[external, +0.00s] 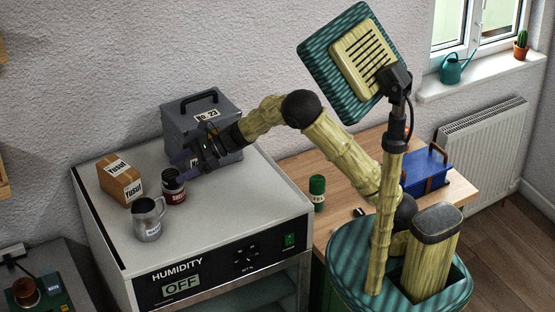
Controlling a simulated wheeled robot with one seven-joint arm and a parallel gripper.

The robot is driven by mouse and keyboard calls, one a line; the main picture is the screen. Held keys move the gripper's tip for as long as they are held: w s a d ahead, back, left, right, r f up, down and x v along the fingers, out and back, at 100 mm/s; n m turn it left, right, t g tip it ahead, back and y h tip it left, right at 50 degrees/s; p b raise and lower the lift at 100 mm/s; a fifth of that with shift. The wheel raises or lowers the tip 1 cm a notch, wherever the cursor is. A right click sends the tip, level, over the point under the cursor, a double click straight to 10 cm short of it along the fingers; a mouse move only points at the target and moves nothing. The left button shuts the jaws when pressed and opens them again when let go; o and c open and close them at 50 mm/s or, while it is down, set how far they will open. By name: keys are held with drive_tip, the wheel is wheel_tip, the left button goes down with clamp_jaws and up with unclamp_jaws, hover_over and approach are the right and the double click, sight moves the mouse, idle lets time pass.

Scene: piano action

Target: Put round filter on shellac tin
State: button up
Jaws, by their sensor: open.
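A small dark red tin (173,190) with a pale label stands upright on top of the humidity cabinet. It is likely the shellac tin, but its label is too small to read. A dark round piece (170,174) sits at its top; I cannot tell whether this is the round filter or the tin's own lid. My gripper (182,162) is open, with purple fingers, just above and right of the tin. I cannot tell whether the fingers touch it. No other round filter can be made out.
The cabinet top (230,205) is free to the right. A metal jug (148,220) and a cardboard box (120,181) stand left of the tin. A grey case (190,108) with a handle stands behind my gripper. A green bottle (317,192) and a blue box (426,171) stand on the wooden table.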

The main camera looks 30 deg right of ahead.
drive_tip(key=b+v, duration=0.2)
drive_tip(key=v, duration=0.4)
drive_tip(key=shift+d, duration=0.3)
drive_tip(key=shift+o, duration=0.2)
drive_tip(key=shift+r, duration=0.15)
